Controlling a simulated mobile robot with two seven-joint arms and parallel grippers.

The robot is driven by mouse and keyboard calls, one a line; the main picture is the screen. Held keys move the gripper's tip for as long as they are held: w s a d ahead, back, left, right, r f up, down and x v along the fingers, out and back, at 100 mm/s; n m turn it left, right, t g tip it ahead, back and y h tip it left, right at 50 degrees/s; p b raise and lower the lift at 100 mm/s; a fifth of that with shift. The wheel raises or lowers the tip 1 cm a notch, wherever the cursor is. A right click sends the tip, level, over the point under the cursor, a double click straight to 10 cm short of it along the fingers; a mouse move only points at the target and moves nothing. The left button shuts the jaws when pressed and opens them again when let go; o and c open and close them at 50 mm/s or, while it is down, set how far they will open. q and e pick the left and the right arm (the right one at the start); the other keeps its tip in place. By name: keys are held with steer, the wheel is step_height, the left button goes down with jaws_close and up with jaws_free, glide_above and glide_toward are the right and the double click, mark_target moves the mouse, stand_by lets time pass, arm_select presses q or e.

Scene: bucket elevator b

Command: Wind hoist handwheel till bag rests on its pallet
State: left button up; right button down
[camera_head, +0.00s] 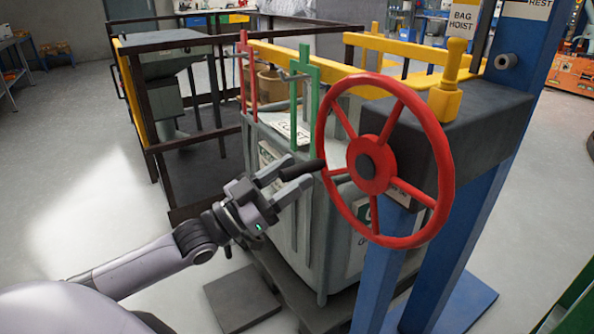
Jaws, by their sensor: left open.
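The red handwheel (372,165) stands upright on the dark hoist housing (470,120), with a dark hub at its centre. My left gripper (312,176) is open, with its two fingers pointing at the left side of the wheel's rim. The upper dark fingertip is very close to the rim; I cannot tell if it touches. The bag's underside is mostly hidden, so contact with the base cannot be told. My right gripper is out of view.
A yellow handle (450,80) stands on the housing beside the wheel. Blue posts (385,270) carry the housing, and a "BAG HOIST" sign (464,18) is above. A red upright (248,80) and a green upright (305,95) stand behind. Open floor lies at left.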

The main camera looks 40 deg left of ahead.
arm_select(q)
steer(key=shift+x, duration=0.9)
jaws_close()
steer(key=shift+r+m, duration=0.15)
steer(key=shift+m, duration=0.15)
